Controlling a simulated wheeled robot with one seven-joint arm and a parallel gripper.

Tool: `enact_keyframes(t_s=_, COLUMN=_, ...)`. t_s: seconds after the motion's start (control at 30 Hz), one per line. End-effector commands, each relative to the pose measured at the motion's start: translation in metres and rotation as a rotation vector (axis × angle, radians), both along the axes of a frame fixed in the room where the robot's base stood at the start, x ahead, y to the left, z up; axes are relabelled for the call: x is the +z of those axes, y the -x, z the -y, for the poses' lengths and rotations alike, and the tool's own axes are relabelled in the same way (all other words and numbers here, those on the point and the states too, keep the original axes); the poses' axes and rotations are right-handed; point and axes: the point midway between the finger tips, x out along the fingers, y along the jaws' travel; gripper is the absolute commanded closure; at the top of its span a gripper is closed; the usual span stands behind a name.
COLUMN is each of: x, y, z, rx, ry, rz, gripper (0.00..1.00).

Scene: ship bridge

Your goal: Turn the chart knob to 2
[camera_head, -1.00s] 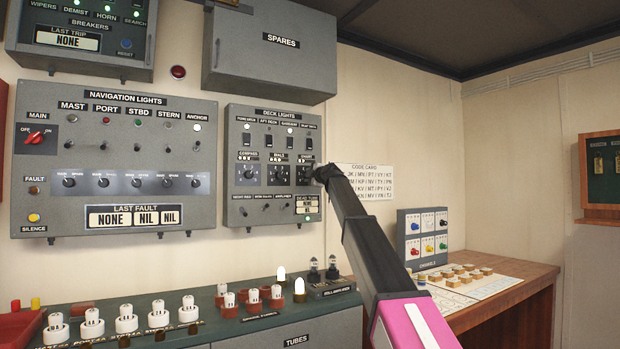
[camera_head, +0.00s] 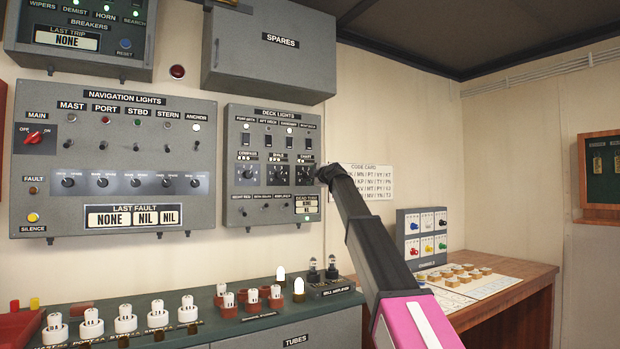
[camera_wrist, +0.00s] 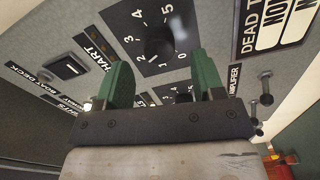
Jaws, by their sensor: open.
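The chart knob (camera_head: 305,175) is the rightmost of three black dials on the deck lights panel (camera_head: 231,205). In the wrist view the black chart knob (camera_wrist: 158,42) stands on a black dial plate with white numerals, beside a label partly reading "HART". I cannot tell which numeral it points to. My gripper (camera_wrist: 160,62) is open, with two green fingers spread below the knob in the picture. The fingers are apart from the knob and hold nothing. In the head view my gripper (camera_head: 325,172) is small and dark, just right of the dial.
Another dial (camera_wrist: 183,97) shows between my fingers, partly hidden. A toggle lever (camera_wrist: 266,88) sticks out at the right of the wrist view. The code card (camera_head: 366,182) is on the wall behind my arm. White-topped plugs (camera_head: 125,318) stand on the counter below.

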Motion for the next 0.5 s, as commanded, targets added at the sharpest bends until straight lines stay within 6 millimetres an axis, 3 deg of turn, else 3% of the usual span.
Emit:
enact_keyframes(t_s=0.3, x=-0.002, y=0.053, z=0.034, rx=0.0, ry=0.001, rz=0.001, gripper=0.38)
enact_keyframes(t_s=0.5, x=-0.001, y=0.065, z=0.043, rx=-0.001, ry=0.001, rz=0.0, gripper=0.38)
